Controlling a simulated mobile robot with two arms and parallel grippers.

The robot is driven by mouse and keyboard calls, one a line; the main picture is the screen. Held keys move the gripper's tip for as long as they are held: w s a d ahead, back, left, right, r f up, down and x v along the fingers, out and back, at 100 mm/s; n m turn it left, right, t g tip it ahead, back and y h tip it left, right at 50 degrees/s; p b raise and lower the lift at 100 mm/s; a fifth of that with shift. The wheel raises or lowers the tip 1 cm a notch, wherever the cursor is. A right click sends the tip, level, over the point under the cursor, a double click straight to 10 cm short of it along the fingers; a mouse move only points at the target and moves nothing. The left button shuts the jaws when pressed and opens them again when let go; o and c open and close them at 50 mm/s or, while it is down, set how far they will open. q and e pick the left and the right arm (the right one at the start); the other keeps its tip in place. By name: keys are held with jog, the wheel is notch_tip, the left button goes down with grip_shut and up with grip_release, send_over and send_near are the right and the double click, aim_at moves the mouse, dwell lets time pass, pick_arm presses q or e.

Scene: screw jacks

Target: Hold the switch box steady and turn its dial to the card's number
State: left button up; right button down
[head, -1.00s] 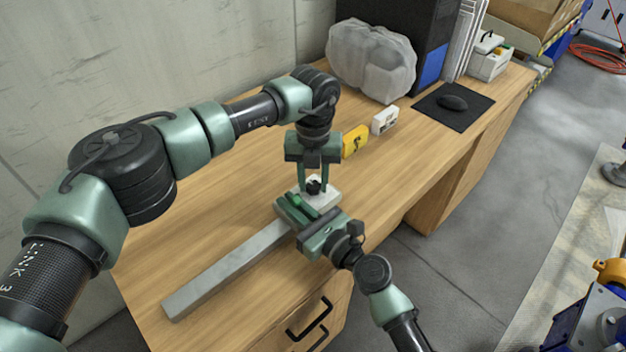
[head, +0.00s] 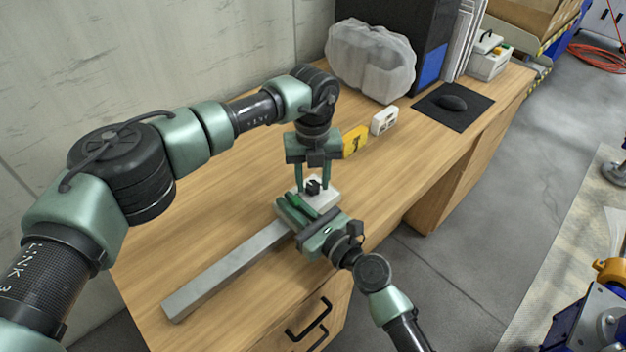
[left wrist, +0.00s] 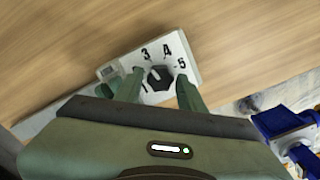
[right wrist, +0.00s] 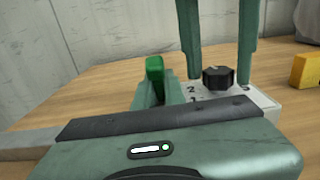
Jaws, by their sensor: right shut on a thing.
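The white switch box (left wrist: 187,55) lies on the desk, with a black dial (left wrist: 160,78) on its top face. In the left wrist view the numbers 3, 4 and 5 are clear; the dial's pale mark points to the upper left. My left gripper (head: 313,188) is open and points down, its fingers on either side of the dial with gaps. My right gripper (head: 300,205) is shut on the switch box at its near left end.
A grey bar (head: 228,270) runs left from the box along the desk (head: 200,230). A small white block (head: 384,121) stands beside the yellow piece. A plastic-wrapped bundle (head: 370,58) and a black mat with a mouse (head: 453,103) are farther back.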

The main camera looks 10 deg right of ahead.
aim_at(312, 185)
pick_arm(q)
jog(key=shift+o, duration=0.5)
pick_arm(e)
jog(key=shift+f, duration=0.15)
pick_arm(q)
notch_tip(312, 185, up, 12)
dwell(0.3)
pick_arm(e)
jog(key=c, duration=1.4)
grip_release()
jog(key=shift+s, duration=0.15)
